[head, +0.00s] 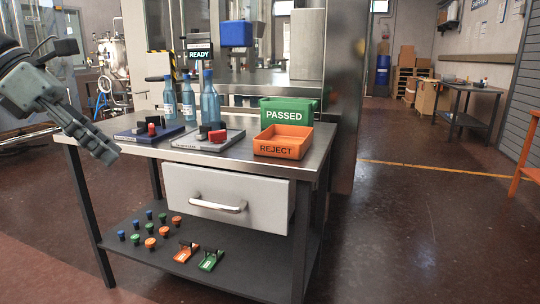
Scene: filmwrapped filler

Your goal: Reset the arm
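My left arm comes in at the upper left. Its grey gripper (98,144) points down and to the right, beside the left end of the steel workbench (140,150). I see nothing held in it, but the angle hides whether the fingers are apart or together. My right gripper is not in view.
Blue bottles (188,97), two small fixtures (150,130) (208,138), an orange REJECT tray (284,142) and a green PASSED bin (300,108) stand on the bench. Several coloured caps (150,243) lie on the shelf below.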

